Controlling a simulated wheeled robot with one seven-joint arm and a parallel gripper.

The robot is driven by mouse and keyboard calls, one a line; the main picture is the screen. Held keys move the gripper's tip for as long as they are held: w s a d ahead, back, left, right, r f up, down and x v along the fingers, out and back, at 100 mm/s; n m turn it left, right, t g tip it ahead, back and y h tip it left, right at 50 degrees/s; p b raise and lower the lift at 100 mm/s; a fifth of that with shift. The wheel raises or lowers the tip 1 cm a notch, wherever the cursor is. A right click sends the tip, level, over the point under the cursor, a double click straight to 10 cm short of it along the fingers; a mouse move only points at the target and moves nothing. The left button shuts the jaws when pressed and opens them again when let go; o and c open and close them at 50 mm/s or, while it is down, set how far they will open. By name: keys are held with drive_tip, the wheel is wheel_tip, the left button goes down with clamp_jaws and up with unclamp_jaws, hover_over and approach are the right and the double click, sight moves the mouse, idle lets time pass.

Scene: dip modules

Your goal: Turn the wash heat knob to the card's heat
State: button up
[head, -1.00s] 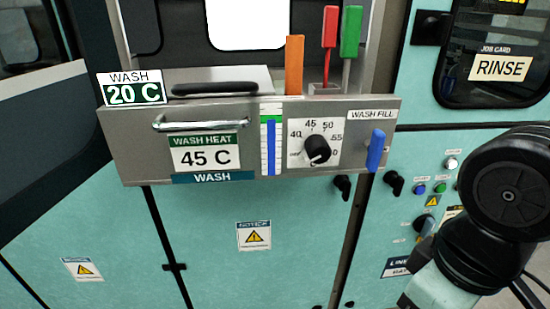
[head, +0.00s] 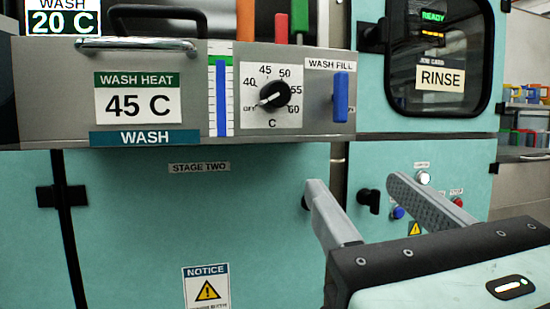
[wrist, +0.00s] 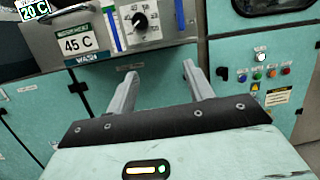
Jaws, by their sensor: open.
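The wash heat knob (head: 275,95) is a round black knob on a white dial, with marks from 40 to 60 and an off mark. Its white pointer lies to the lower left, near the off mark. It also shows in the wrist view (wrist: 139,21). The white card (head: 138,104) left of it reads WASH HEAT 45 C. My gripper (head: 354,183) is open and empty, below and right of the knob, not touching it. In the wrist view my gripper (wrist: 160,70) has its fingers spread below the panel.
A blue wash fill lever (head: 340,97) stands just right of the dial. A blue level gauge (head: 221,98) is on its left. A metal bar handle (head: 136,43) projects at the upper left. A display (head: 62,20) reads WASH 20 C. Small buttons (head: 424,177) sit on the right-hand panel.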

drive_tip(key=s+a+r+n+t+y, duration=0.1)
drive_tip(key=s+n+y, duration=0.1)
drive_tip(key=p, duration=0.4)
approach(280, 97)
drive_tip(key=x, duration=0.9)
drive_tip(key=shift+s, duration=0.1)
drive_tip(key=shift+m, duration=0.3)
drive_tip(key=c, duration=1)
